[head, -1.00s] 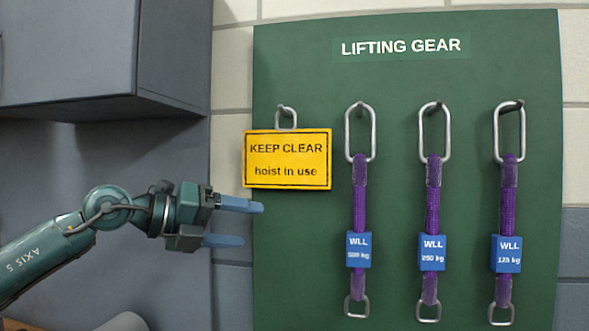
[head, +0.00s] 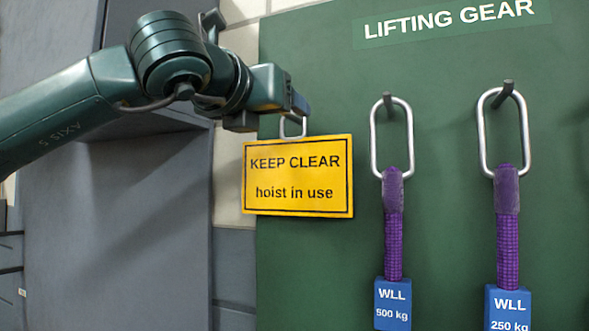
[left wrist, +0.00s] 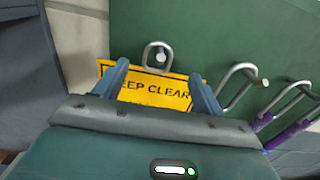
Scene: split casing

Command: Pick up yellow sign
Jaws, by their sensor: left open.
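The yellow sign (head: 297,176) reads "KEEP CLEAR hoist in use" and hangs by a metal loop (head: 293,124) on the left part of the green board. In the head view my left gripper (head: 298,103) is at the top of the sign, by the loop; its fingers are mostly hidden behind its own body. In the left wrist view the sign (left wrist: 155,90) shows beyond and between the two blue fingers of my open left gripper (left wrist: 160,82), with the loop (left wrist: 157,56) above it. I cannot tell whether the fingers touch the sign. My right gripper is not in view.
The green board (head: 330,270) is titled "LIFTING GEAR". Purple slings with metal links and blue tags hang right of the sign, the nearest being the 500 kg sling (head: 393,230). A grey cabinet (head: 150,220) stands at left, close to my left arm.

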